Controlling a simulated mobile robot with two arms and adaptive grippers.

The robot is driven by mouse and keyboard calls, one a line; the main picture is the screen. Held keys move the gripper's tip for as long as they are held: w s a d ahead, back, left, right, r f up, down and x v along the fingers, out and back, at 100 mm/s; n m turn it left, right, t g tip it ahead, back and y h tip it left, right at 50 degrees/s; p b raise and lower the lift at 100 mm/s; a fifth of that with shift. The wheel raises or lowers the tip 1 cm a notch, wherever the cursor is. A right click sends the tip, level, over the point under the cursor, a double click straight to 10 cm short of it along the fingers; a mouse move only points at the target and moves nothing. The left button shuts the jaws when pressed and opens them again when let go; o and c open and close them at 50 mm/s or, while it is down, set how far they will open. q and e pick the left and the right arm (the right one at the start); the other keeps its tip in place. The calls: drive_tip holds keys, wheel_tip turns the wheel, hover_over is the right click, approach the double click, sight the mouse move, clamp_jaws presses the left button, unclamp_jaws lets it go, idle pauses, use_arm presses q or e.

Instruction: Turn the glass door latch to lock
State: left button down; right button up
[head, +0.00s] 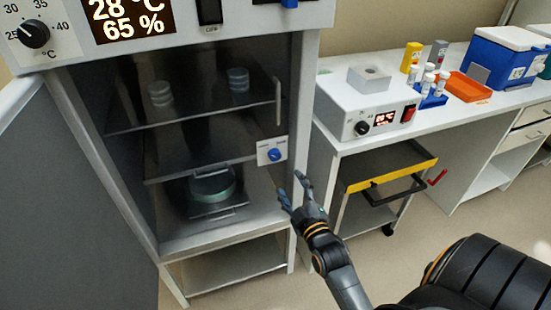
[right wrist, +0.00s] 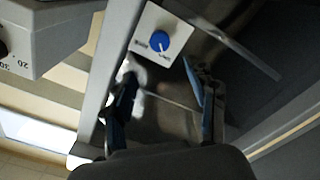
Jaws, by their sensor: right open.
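The latch is a blue knob (head: 274,155) on a small white plate at the right edge of the glass door (head: 200,140). The glass door looks closed over the incubator's shelves. The right wrist view shows the blue knob (right wrist: 159,41) close up, its white pointer mark towards the lower right label. My right gripper (head: 292,188) is open and empty, just below and right of the latch, apart from it. In the right wrist view its two fingers (right wrist: 160,80) are spread, with the knob beyond their tips. My left gripper is not in view.
An outer grey door (head: 60,190) stands open at the left. A vertical handle (head: 277,100) is above the latch. To the right is a white bench (head: 470,115) with a dry-block heater (head: 350,112), and a cart with a yellow edge (head: 390,174) below.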

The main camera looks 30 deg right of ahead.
sight(276, 157)
drive_tip(key=x, duration=1.2)
drive_tip(key=shift+w+d, duration=0.1)
drive_tip(key=shift+w, duration=0.15)
drive_tip(key=c, duration=1.1)
